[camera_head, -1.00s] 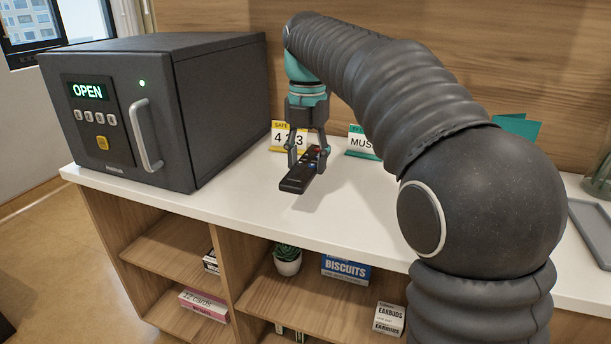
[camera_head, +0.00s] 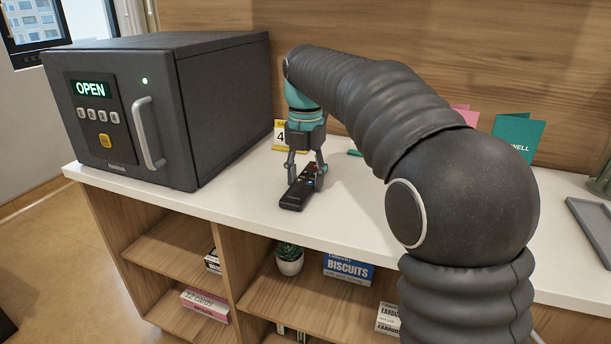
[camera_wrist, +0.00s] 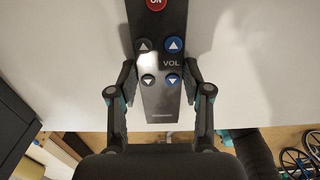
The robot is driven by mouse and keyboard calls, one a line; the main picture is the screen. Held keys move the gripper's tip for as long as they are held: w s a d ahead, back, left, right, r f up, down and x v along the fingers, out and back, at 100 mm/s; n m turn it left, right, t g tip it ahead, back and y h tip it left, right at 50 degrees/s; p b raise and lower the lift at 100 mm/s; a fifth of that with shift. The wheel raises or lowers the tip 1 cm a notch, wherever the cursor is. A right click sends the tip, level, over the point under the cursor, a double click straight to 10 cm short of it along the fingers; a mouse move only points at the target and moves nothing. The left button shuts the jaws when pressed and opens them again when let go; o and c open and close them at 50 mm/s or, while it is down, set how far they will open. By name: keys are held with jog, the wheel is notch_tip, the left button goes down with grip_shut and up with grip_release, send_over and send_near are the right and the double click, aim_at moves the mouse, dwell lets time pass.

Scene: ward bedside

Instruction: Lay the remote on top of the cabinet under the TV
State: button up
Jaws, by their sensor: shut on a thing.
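The black remote (camera_head: 296,195) with coloured buttons is between the fingers of my gripper (camera_head: 306,180), which is shut on it. The wrist view shows the remote (camera_wrist: 159,100) lengthwise, a finger at each side, with its red ON button and VOL buttons facing up. The remote is low over the white top of the wooden cabinet (camera_head: 350,218), to the right of the safe. It looks at or very near the surface; I cannot tell for sure whether it touches. No TV is in view.
A dark safe (camera_head: 225,100) reading OPEN stands left. A yellow-edged card (camera_head: 281,140) is behind my gripper, and a teal card (camera_head: 518,140) and grey tray (camera_head: 592,228) are at right. Shelves below hold a plant (camera_head: 289,260) and boxes. The top's front strip is clear.

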aim_at(306, 181)
jog(key=o, duration=1.3)
jog(key=shift+o, duration=0.2)
notch_tip(306, 181, up, 12)
jog(key=p, duration=0.2)
jog(key=shift+r, duration=0.1)
